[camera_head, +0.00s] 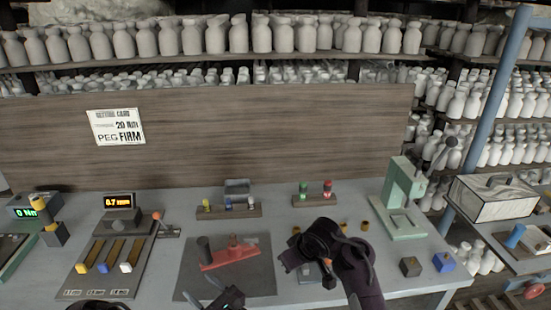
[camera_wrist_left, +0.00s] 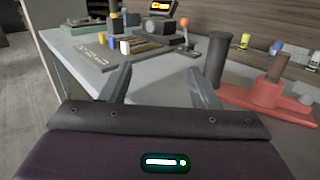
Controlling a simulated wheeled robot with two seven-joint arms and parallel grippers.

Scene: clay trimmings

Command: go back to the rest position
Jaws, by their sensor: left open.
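My left gripper (camera_head: 207,293) is low in the head view, in front of the dark mat's near edge. In the left wrist view its two grey fingers (camera_wrist_left: 160,82) stand wide apart with nothing between them. My right arm comes in from the lower right of the head view. Its dark wrist bends over the bench, and the right gripper (camera_head: 314,274) is mostly hidden by it; I cannot tell its jaw state. A red fixture (camera_head: 230,254) with a dark upright cylinder (camera_head: 204,247) beside it is on the mat (camera_head: 255,276), beyond the left gripper.
A tray with coloured-ended sticks (camera_head: 103,266) and a display (camera_head: 119,200) stand left. Small racks (camera_head: 229,210) (camera_head: 315,200) stand behind the mat.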

